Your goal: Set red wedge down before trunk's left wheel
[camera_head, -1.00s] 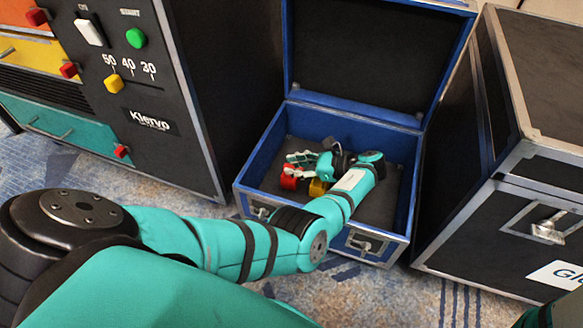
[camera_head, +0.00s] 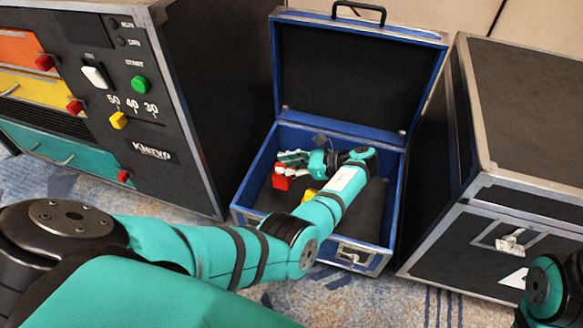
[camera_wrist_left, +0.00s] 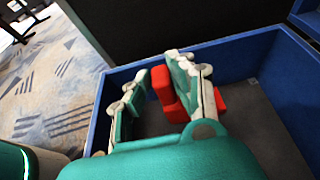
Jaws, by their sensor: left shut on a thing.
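The red wedge (camera_head: 281,182) is inside the open blue-edged trunk (camera_head: 262,217), near its left wall. My left arm reaches over the trunk's front, and my left gripper (camera_head: 290,166) is shut on the red wedge. In the left wrist view the red wedge (camera_wrist_left: 163,86) shows at the pale-tipped fingers (camera_wrist_left: 150,92), partly hidden by them. Whether it touches the trunk floor I cannot tell. The trunk's wheels do not show. My right arm is at the lower right of the head view, but its gripper is out of frame.
A yellow object (camera_head: 308,195) lies in the trunk, partly behind my arm. A black panel cabinet (camera_head: 150,130) stands left and a black case (camera_head: 510,190) right, close to the trunk. Patterned carpet (camera_head: 400,300) is free in front.

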